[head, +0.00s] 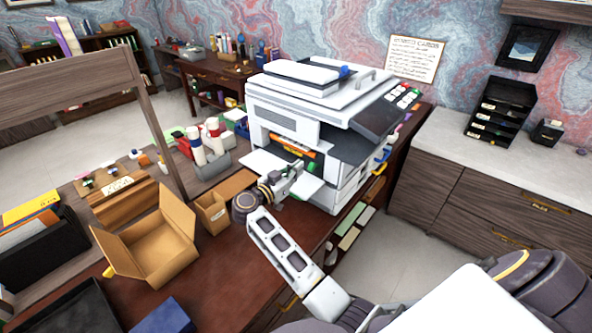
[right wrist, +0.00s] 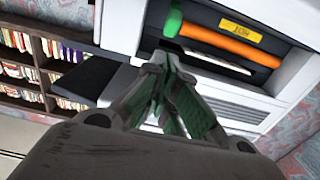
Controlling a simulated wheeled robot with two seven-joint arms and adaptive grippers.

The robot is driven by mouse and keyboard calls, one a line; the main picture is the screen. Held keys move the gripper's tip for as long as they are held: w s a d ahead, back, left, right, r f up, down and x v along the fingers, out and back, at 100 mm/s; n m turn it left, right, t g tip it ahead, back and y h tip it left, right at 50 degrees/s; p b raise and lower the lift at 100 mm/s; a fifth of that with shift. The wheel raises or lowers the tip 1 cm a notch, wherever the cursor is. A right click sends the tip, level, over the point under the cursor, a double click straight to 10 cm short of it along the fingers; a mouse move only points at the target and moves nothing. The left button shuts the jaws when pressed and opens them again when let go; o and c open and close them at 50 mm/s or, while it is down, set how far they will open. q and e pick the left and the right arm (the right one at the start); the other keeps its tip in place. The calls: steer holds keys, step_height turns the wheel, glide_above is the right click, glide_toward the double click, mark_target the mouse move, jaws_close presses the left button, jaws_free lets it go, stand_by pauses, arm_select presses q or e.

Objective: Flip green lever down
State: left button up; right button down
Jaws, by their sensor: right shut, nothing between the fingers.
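The green lever (right wrist: 172,22) shows in the right wrist view as a green end piece on the left of an orange bar (right wrist: 235,46) inside the printer's open bay. In the head view the printer (head: 288,98) stands on the desk with its front flap (head: 258,165) folded out and the orange bar (head: 296,146) inside. My right gripper (head: 296,169) is shut and empty in front of the bay. In the right wrist view its fingertips (right wrist: 162,64) are just below the green lever, with no clear contact visible. My left gripper is not in view.
An open cardboard box (head: 150,250) and a smaller box (head: 212,212) stand left of my right gripper on the desk (head: 235,265). A yellow label (right wrist: 240,32) sits above the orange bar. Bottles (head: 214,135) stand left of the printer.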

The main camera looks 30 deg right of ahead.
mark_target(311, 167)
steer(key=shift+p+x, duration=0.55)
steer(key=shift+x, duration=3.6)
steer(key=shift+w+f, duration=0.1)
steer(key=shift+w, duration=0.05)
